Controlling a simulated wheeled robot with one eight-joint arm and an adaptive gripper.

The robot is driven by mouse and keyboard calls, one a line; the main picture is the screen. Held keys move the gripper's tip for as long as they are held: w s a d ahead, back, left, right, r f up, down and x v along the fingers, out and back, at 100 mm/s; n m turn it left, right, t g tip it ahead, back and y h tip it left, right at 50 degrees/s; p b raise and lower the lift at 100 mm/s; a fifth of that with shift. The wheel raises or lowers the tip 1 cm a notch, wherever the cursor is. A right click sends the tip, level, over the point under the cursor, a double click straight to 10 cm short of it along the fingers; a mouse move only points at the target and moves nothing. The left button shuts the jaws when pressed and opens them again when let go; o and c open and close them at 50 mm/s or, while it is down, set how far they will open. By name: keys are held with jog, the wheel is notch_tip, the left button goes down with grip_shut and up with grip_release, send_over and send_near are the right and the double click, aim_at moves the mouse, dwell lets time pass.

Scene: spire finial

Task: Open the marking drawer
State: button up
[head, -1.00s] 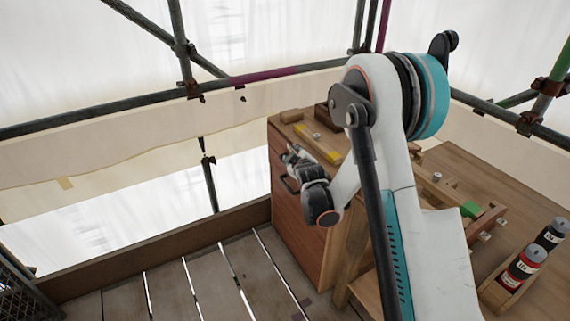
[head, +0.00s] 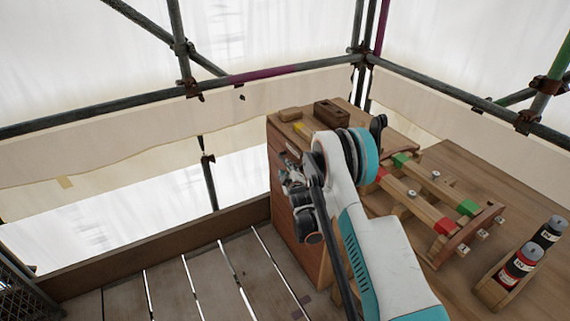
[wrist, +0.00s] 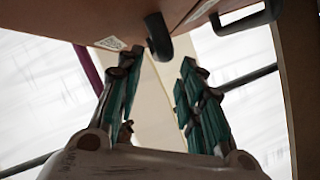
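The wooden cabinet (head: 280,208) with reddish drawer fronts stands at the end of the workbench in the head view. My gripper (head: 289,172) is close in front of its upper front, and my arm hides the handles there. In the wrist view my gripper (wrist: 160,65) is open, with its two teal-padded fingers apart. The rounded end of a black handle (wrist: 158,36) shows between and just beyond the fingertips; I cannot tell whether they touch it. A second black handle (wrist: 246,18) is at upper right. A small pale label (wrist: 110,43) is on the front.
The bench top (head: 455,175) carries a wooden rack (head: 425,208) with coloured blocks and a holder with dark and red cans (head: 520,262). A dark wooden block (head: 331,113) lies at the back. Scaffold poles and sheeting surround the plank floor (head: 180,285), which is clear at left.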

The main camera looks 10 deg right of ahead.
jog(key=b+x, duration=0.2)
jog(key=x, duration=0.5)
jog(key=shift+w+f, duration=0.1)
jog(key=shift+w, duration=0.25)
grip_shut()
